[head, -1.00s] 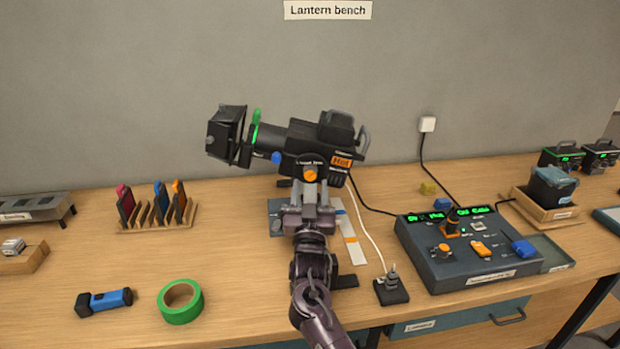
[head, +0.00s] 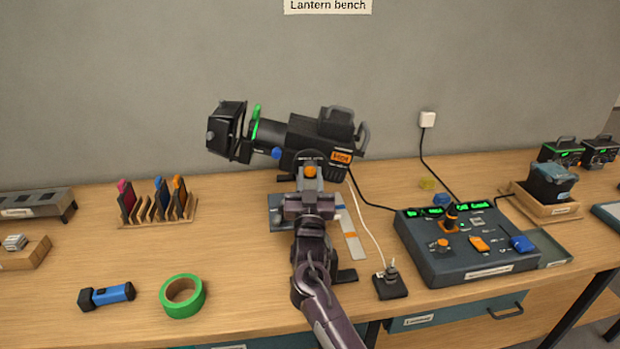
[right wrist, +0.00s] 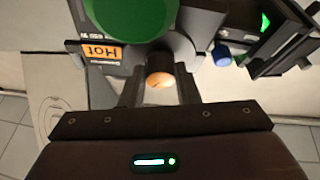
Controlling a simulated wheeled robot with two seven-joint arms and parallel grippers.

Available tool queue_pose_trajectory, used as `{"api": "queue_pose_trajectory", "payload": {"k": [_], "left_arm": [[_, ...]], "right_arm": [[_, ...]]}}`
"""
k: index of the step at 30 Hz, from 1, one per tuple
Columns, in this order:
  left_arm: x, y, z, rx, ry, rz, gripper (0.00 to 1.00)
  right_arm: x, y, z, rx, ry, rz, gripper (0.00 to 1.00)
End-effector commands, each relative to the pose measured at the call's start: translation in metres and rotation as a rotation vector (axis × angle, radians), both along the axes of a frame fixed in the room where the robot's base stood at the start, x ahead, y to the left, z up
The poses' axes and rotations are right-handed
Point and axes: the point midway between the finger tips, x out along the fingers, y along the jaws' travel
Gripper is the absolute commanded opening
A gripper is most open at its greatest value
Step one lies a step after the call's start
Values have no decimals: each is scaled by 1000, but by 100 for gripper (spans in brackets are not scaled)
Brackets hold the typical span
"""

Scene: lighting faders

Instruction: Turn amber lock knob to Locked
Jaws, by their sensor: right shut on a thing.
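The black lantern (head: 290,140) stands on the bench with an orange "Hot" label. Its amber lock knob (head: 310,171) is on the near side of the lantern, below the body. In the right wrist view the amber knob (right wrist: 160,80) sits between the two fingers of my right gripper (right wrist: 159,88). My right gripper (head: 310,186) is shut on the knob in front of the lantern. The knob's marks are too small or covered to read its setting. My left gripper is not in view.
A control panel (head: 465,262) with lit green displays stands to the right, with a small black plug block (head: 389,285) beside it. Green tape (head: 182,308) and a blue flashlight (head: 106,296) lie at the front left. A rack of colour filters (head: 157,215) stands behind them.

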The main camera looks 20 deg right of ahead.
Motion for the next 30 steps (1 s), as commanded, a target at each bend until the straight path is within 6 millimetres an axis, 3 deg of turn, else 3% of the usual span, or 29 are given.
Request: {"api": "queue_pose_trajectory", "payload": {"k": [11,30], "left_arm": [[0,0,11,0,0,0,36],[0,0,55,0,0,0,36]], "right_arm": [[-1,-2,2,-136,60,0,6],[-3,-7,6,-679,294,1,6]]}}
